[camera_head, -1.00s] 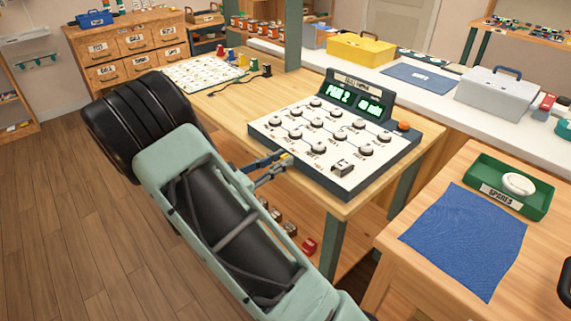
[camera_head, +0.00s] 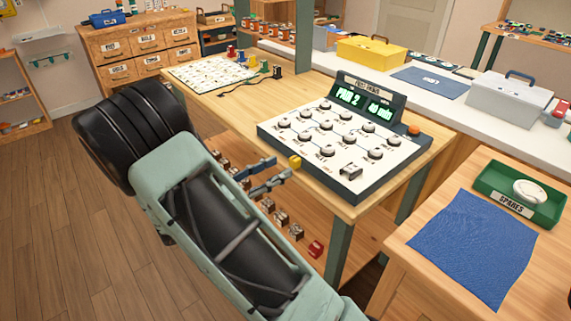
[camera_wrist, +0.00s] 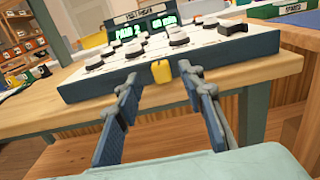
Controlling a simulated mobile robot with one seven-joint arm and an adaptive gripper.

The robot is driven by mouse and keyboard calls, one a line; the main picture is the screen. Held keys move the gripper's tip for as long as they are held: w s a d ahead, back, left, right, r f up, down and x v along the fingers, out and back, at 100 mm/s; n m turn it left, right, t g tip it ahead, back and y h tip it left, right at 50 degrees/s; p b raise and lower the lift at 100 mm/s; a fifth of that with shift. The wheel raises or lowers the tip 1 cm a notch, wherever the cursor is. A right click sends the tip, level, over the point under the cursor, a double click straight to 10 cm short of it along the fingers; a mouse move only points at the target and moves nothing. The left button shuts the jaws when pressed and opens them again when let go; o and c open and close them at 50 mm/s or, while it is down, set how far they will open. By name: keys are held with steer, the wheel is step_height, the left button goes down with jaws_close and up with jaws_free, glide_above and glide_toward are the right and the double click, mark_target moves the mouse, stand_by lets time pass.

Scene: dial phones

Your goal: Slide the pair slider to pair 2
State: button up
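The dial console (camera_head: 272,137) is a white-topped dark box at the front of the wooden bench. Its green display (camera_head: 363,104) reads PAIR 2, with smaller text on the right. The yellow slider knob (camera_head: 295,161) sits on the console's front edge, left of its middle; it also shows in the wrist view (camera_wrist: 162,72). My gripper (camera_head: 282,168) is open and empty, its two blue-grey fingers just in front of the knob. In the wrist view my gripper (camera_wrist: 159,88) has a finger on each side of the knob's line, with a small gap short of it.
An orange button (camera_head: 414,130) is at the console's right. A label sheet (camera_head: 212,71) and small coloured parts stand at the bench's far left. A green spares tray (camera_head: 520,195) and blue cloth (camera_head: 475,245) lie on the right table. Several small parts sit below the bench.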

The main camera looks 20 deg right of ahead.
steer(key=v, duration=0.7)
steer(key=shift+s+a, duration=0.15)
steer(key=shift+a, duration=0.2)
